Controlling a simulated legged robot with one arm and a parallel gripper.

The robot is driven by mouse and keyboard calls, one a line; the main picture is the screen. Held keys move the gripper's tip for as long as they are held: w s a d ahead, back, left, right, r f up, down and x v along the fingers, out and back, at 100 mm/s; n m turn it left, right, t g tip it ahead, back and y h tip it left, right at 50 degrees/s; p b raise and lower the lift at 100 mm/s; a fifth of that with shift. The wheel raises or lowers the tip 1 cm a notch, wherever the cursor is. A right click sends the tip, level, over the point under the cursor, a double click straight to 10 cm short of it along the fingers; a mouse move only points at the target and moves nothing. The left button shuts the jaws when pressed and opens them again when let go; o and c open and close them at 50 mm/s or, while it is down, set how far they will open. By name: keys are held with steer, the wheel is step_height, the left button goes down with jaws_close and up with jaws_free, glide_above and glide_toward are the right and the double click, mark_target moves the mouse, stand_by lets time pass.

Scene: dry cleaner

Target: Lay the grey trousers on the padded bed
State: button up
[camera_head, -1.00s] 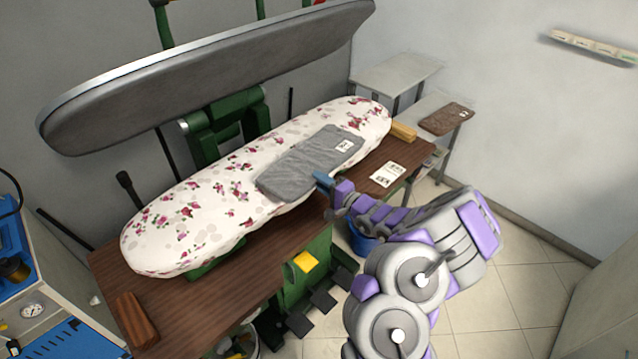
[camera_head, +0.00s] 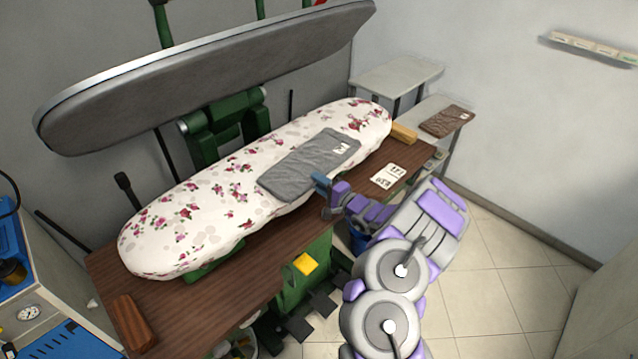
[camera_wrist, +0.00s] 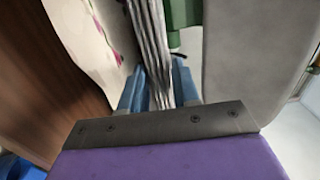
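The grey trousers (camera_head: 308,165) are folded flat, with a small white label, over the right half of the padded bed (camera_head: 185,218), which has a floral cover. They reach to its front edge. My gripper (camera_head: 322,183) is at the trousers' front edge. In the wrist view its blue fingers (camera_wrist: 158,92) stand on both sides of the layered trousers (camera_wrist: 151,45) and appear shut on them. A narrow dark gap shows there between trousers and bed (camera_wrist: 85,35). Whether the whole underside touches the bed, I cannot tell.
The grey upper press plate (camera_head: 210,75) is raised above and behind the bed. On the wooden table (camera_head: 225,290) lie a wooden block (camera_head: 133,322) and a white card (camera_head: 388,176). A brown folded cloth (camera_head: 446,121) lies on a side shelf at right.

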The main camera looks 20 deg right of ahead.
steer(key=o, duration=0.4)
steer(key=shift+c, duration=0.2)
steer(key=shift+s+d, duration=0.1)
steer(key=shift+s, duration=0.05)
